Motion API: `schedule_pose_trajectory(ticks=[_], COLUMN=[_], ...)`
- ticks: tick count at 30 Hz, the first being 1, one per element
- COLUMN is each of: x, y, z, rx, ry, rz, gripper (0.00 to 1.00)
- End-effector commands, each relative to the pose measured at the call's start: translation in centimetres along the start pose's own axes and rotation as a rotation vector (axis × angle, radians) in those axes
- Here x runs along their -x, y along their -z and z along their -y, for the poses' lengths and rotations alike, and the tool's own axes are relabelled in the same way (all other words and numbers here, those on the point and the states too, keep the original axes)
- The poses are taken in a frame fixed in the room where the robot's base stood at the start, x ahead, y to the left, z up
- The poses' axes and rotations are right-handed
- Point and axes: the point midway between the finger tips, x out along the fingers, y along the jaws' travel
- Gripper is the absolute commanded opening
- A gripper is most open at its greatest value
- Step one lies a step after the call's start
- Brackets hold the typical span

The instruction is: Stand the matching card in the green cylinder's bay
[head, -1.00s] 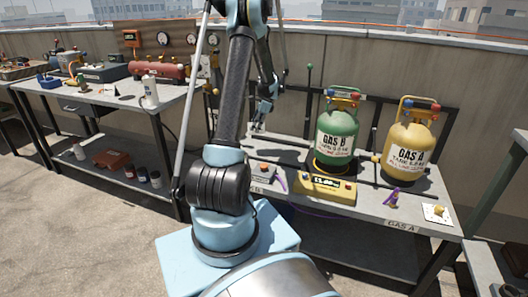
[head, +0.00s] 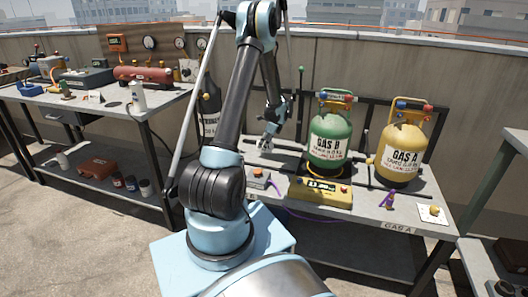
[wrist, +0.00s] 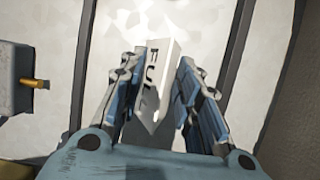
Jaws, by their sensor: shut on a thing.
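The green cylinder (head: 329,137), labelled GAS B, stands upright on a yellow scale (head: 322,190) on the right-hand bench. The yellow cylinder (head: 402,150), labelled GAS A, stands to its right. My gripper (head: 266,143) is above the bench, left of the green cylinder and apart from it. In the wrist view my gripper (wrist: 157,85) is shut on a white card (wrist: 155,75) with dark lettering. The lettering is foreshortened and I cannot read it fully. My arm hides part of the bench's left end.
A purple clamp (head: 388,199) and a white plate with a yellow knob (head: 433,213) lie at the bench's front right. A small box (head: 258,179) sits at the front left. A dark rack (head: 375,110) stands behind the cylinders. Another bench (head: 90,100) holds gauges and tools.

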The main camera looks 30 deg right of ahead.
Motion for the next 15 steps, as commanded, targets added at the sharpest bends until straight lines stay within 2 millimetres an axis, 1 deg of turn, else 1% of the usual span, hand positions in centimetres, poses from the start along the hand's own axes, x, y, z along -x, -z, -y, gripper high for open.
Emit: schedule_pose_trajectory(ticks=[2, 10, 15], x=[-0.4, -3.2, -3.4], y=[0.2, 1.2, 1.3], z=[0.0, 0.0, -0.1], rx=[0.000, 0.002, 0.002], ry=[0.000, -0.001, -0.001], rz=[0.000, 0.000, 0.000], gripper=[0.10, 0.10, 0.10])
